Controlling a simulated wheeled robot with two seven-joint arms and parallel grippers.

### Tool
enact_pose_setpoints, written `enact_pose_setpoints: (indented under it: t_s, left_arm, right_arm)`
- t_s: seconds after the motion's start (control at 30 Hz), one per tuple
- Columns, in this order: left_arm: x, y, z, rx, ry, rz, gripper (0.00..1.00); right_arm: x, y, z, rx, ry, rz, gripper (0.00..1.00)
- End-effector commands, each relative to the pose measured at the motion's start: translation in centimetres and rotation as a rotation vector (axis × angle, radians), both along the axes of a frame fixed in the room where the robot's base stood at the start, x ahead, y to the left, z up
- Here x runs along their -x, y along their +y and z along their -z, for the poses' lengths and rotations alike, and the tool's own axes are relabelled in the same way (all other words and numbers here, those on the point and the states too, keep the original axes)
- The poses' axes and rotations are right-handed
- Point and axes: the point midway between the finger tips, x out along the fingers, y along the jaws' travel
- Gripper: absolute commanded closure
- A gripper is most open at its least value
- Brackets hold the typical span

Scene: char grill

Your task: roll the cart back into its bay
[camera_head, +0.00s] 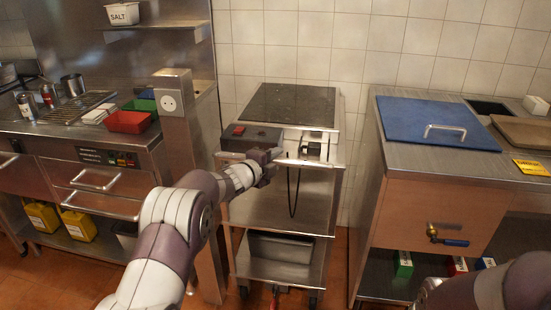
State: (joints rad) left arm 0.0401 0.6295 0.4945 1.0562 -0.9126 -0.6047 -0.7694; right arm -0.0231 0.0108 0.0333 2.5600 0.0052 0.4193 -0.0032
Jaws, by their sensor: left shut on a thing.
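The steel cart (285,212) stands upright in the gap between the left and right counters, with its back towards the tiled wall. It has a dark top plate (290,103), a middle shelf and a lower shelf, and casters below. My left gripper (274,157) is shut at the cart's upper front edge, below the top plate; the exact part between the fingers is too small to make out. My right arm shows only in part at the bottom right, and its gripper is out of the picture.
A post with a socket (170,102) stands close to the cart's left. The right counter (430,200) carries a blue lid (425,118) and has a tap with a blue lever (447,240) at its front. A grey bin (280,250) sits on the cart's lower shelf. A black cable hangs at the cart's front.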

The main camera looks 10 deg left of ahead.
Motion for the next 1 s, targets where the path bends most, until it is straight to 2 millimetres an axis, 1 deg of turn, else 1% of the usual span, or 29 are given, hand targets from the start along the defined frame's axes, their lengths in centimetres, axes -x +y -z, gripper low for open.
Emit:
enact_pose_setpoints:
  t_s: [0.03, 0.23, 0.27, 0.3, 0.33, 0.57, 0.67, 0.77, 0.87, 1.0]
  left_arm:
    - [-0.1, -0.1, -0.5, 0.0, -0.01, 0.001, 1.0]
    - [-0.3, -0.2, -0.6, 0.001, -0.013, 0.001, 1.0]
    - [-0.3, -0.2, -0.7, 0.0, -0.013, 0.001, 0.67]
    - [-0.4, -0.2, -0.7, 0.0, -0.013, 0.001, 0.54]
    - [-0.4, -0.2, -0.6, -0.001, -0.012, 0.001, 0.49]
    - [-0.2, 0.0, -0.5, 0.001, -0.009, 0.0, 0.49]
    - [0.2, 0.2, -0.5, 0.001, -0.008, 0.0, 0.49]
    - [1.4, 0.7, -0.8, 0.001, -0.009, 0.0, 0.49]
    - [3.3, 1.6, -1.3, 0.001, -0.009, -0.002, 0.49]
    - [6.3, 2.9, -1.9, -0.001, -0.009, -0.002, 0.49]
  right_arm:
    - [0.0, 0.0, 0.0, 0.0, 0.0, 0.0, 0.57]
    - [0.0, 0.0, 0.0, 0.0, 0.0, 0.0, 0.57]
    - [0.0, 0.0, 0.0, 0.0, 0.0, 0.0, 0.57]
    - [0.0, 0.0, 0.0, 0.0, 0.0, 0.0, 0.57]
    - [0.0, 0.0, 0.0, 0.0, 0.0, 0.0, 0.57]
    - [0.0, 0.0, 0.0, 0.0, 0.0, 0.0, 0.57]
    - [0.0, 0.0, 0.0, 0.0, 0.0, 0.0, 0.57]
    - [0.0, 0.0, 0.1, 0.0, 0.0, 0.0, 0.57]
    - [0.0, 0.0, 0.2, 0.0, 0.0, 0.0, 0.57]
    - [0.0, 0.0, 0.2, 0.0, 0.0, 0.0, 0.57]
